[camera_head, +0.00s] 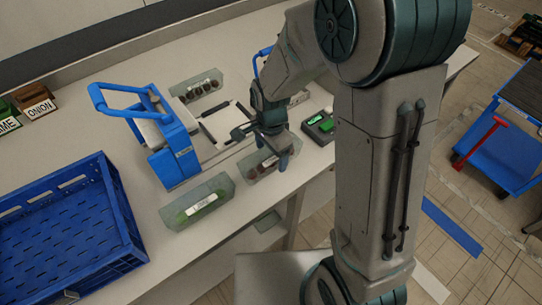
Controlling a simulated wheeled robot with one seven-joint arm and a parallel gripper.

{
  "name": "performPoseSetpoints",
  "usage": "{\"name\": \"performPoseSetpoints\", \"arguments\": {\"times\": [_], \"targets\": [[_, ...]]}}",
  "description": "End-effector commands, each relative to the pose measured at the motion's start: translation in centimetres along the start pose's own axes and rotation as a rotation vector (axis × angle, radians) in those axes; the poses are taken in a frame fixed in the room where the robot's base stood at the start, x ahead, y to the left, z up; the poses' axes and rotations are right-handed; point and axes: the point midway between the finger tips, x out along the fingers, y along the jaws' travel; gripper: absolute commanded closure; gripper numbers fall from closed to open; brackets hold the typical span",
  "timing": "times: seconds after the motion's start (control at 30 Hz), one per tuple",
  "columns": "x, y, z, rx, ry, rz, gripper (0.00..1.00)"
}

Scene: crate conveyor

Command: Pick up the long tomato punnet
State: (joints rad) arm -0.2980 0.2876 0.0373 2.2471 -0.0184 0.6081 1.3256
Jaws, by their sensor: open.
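My gripper (264,145) is open, over the worktop near its front edge. Right below it is a clear punnet (262,168) with dark reddish contents and a pale label; it may be the long tomato punnet, but its contents are too small to be sure. The gripper partly covers this punnet, and I cannot tell whether a finger touches it. Another clear punnet (196,87) with dark round contents lies farther back. A punnet with green contents (198,203) lies to the left, near the front edge. Part of another labelled pack (299,97) shows behind my arm.
A blue-handled machine (173,150) stands left of the gripper. A blue crate (120,200) fills the left of the worktop. A small dark device with a green screen (319,125) sits to the right. Signs, one reading ONION (38,108), stand at far left.

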Motion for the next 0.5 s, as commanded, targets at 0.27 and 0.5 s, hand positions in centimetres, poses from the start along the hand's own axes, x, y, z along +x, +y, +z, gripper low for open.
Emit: {"name": "performPoseSetpoints", "arguments": {"times": [0.27, 0.5], "targets": [[0.88, 0.01, 0.0, 0.0, 0.0, -0.001, 0.2], [0.85, 0.0, 0.0, 0.0, 0.0, -0.001, 0.65]]}}
